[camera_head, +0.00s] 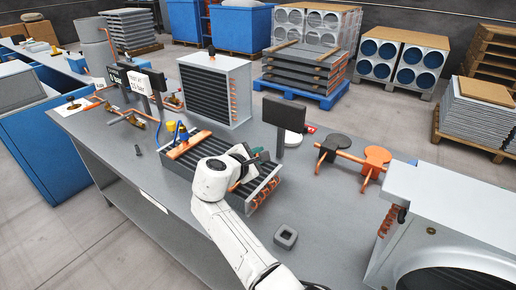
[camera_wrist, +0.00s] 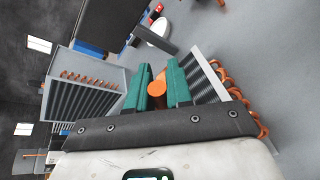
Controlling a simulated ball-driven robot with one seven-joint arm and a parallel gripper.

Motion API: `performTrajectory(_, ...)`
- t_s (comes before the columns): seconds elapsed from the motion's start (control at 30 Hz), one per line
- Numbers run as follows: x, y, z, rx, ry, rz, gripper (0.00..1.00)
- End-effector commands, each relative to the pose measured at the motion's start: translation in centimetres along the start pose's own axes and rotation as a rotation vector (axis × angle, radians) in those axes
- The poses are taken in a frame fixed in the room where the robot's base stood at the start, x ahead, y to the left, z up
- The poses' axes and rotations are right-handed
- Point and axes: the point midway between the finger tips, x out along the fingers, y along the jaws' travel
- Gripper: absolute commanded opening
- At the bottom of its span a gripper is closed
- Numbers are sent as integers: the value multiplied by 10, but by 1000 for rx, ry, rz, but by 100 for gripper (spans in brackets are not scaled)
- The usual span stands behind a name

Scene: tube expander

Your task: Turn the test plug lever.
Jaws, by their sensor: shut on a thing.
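My gripper (camera_head: 258,157) is over the right end of the finned coil (camera_head: 203,158) on the bench. In the wrist view the teal fingers (camera_wrist: 157,90) are shut on an orange cylindrical part (camera_wrist: 158,88), whose round end shows between them. I cannot tell whether this part is the test plug lever. The coil's fins and copper bends (camera_wrist: 235,92) show just right of the fingers. Brass and copper fittings (camera_head: 132,117) stand at the left of the bench; no lever is clear on them at this size.
A dark panel (camera_head: 284,112) stands close behind my gripper. An upright coil unit (camera_head: 215,88) is at the back.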

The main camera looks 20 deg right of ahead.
Motion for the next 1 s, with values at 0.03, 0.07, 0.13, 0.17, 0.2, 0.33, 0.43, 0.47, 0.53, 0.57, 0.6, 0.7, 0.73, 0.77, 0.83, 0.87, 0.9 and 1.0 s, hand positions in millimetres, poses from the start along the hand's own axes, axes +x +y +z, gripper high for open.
performTrajectory(0.03,-2,4,4,-21,-5,-5,0)
performTrajectory(0.07,-2,3,4,-33,-8,-8,0)
performTrajectory(0.13,-2,3,5,-57,-13,-16,0)
performTrajectory(0.17,-2,3,5,-66,-15,-19,0)
performTrajectory(0.2,-1,2,5,-76,-17,-22,0)
performTrajectory(0.33,-1,1,5,-97,-22,-29,0)
performTrajectory(0.43,-1,1,4,-104,-23,-31,0)
performTrajectory(0.47,-1,1,4,-104,-23,-31,0)
performTrajectory(0.53,-1,1,4,-105,-23,-31,0)
performTrajectory(0.57,-1,1,4,-105,-23,-31,0)
performTrajectory(0.6,-1,1,4,-105,-23,-31,0)
performTrajectory(0.7,-1,1,4,-104,-23,-31,0)
performTrajectory(0.73,-1,1,4,-104,-23,-31,0)
performTrajectory(0.77,-1,1,4,-104,-23,-31,0)
performTrajectory(0.83,-1,1,4,-104,-23,-31,27)
performTrajectory(0.87,-1,1,4,-104,-22,-31,30)
performTrajectory(0.9,-1,1,4,-104,-22,-31,34)
performTrajectory(1.0,-1,1,4,-104,-22,-31,42)
